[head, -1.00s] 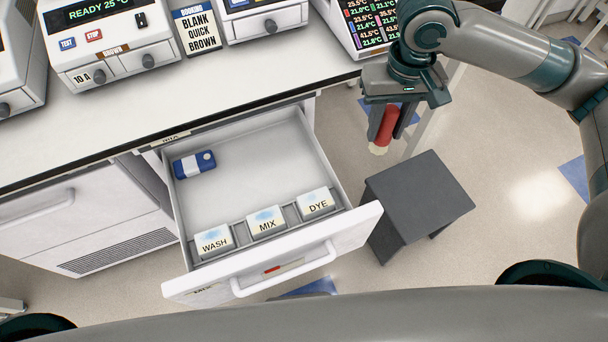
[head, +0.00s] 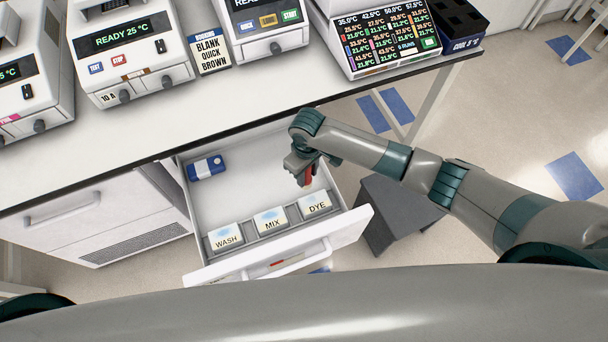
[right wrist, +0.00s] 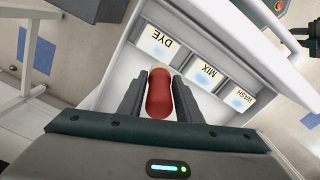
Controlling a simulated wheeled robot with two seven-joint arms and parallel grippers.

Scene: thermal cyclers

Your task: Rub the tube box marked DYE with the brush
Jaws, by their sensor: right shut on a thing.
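The tube box marked DYE (head: 315,204) sits at the right end of a row of white boxes at the front of the open drawer. In the right wrist view the DYE box (right wrist: 160,44) is beyond the fingers, at upper left. My right gripper (head: 304,178) is over the drawer, behind the DYE box. It is shut on the brush, whose red handle (right wrist: 159,96) stands between the fingers with a pale tip (right wrist: 162,71) beyond it. The brush looks apart from the DYE box. My left gripper is not in view.
The MIX box (head: 270,220) and WASH box (head: 225,237) stand left of DYE. A blue and white object (head: 206,167) lies at the drawer's back left. A dark stool (head: 395,218) stands right of the drawer (head: 362,226). Thermal cyclers (head: 128,50) line the bench.

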